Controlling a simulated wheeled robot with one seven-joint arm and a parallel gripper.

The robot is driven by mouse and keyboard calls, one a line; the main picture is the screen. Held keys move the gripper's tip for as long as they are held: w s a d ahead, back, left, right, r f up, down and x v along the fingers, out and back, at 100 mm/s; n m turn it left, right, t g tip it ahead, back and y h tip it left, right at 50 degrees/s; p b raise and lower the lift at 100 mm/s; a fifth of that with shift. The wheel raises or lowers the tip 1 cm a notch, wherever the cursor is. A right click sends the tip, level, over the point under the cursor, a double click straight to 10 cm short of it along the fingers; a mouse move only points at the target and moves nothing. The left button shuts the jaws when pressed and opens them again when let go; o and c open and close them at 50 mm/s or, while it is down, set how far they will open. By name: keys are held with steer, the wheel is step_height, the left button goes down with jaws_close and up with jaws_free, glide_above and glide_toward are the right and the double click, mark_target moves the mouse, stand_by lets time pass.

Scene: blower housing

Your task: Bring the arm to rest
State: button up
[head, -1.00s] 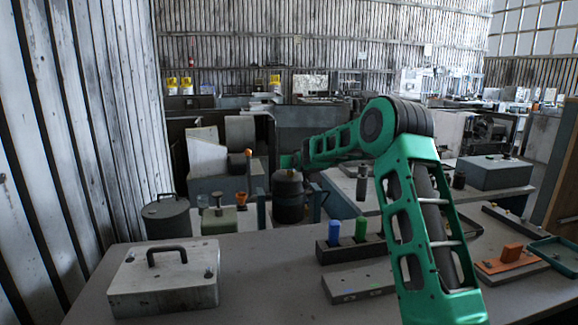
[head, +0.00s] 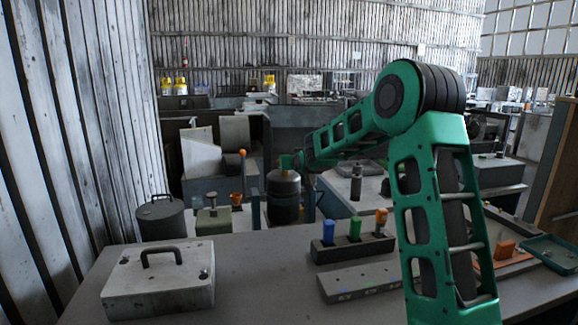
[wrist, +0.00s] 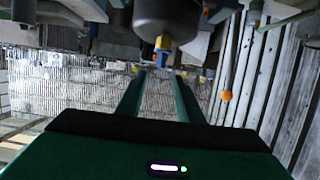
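My green arm (head: 445,190) rises from the lower right of the head view, bends at a high elbow and reaches left and away over the table. Its far end is beside the top of a dark cylinder (head: 284,198); my gripper is too small there to make out. In the wrist view my gripper (wrist: 160,78) has its two green fingers apart, with nothing between them. The dark cylinder also shows beyond the fingers in the wrist view (wrist: 165,20), which looks upside down, with a yellow and blue piece at its end.
A grey case (head: 160,280) with a handle lies at the table's left. A block (head: 350,248) holds blue, green and orange-topped pegs. A grey plate (head: 360,283) lies before it. A teal tray (head: 552,252) is at right. An orange-knobbed lever (head: 242,154) stands left of the cylinder.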

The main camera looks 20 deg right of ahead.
steer(key=s+a+f+n+g+y, duration=0.1)
steer(key=s+a+f+g, duration=0.25)
steer(key=s, duration=1.25)
steer(key=s+a+f+g+y, duration=0.1)
steer(key=s+a+f+g, duration=0.3)
steer(key=s, duration=1.2)
steer(key=s+a+f+n+g+y, duration=0.1)
steer(key=s+a+f+g, duration=0.3)
steer(key=s, duration=1.2)
steer(key=s+d+m, duration=0.1)
steer(key=s+d, duration=0.1)
steer(key=s+d+m, duration=0.1)
steer(key=s+d, duration=0.1)
steer(key=s, duration=0.1)
steer(key=s+d+r+m+h, duration=0.1)
steer(key=s+d, duration=0.1)
steer(key=d, duration=0.1)
steer(key=shift+s+g, duration=0.3)
steer(key=shift+g, duration=0.05)
steer(key=s+d+m, duration=0.1)
steer(key=s, duration=0.2)
steer(key=s+d+m+g, duration=0.1)
steer(key=s, duration=0.2)
steer(key=s+d+m+g, duration=0.1)
steer(key=s, duration=0.1)
steer(key=shift+s+d+f+y, duration=0.2)
steer(key=shift+s+f+y, duration=0.15)
steer(key=shift+s+y, duration=0.05)
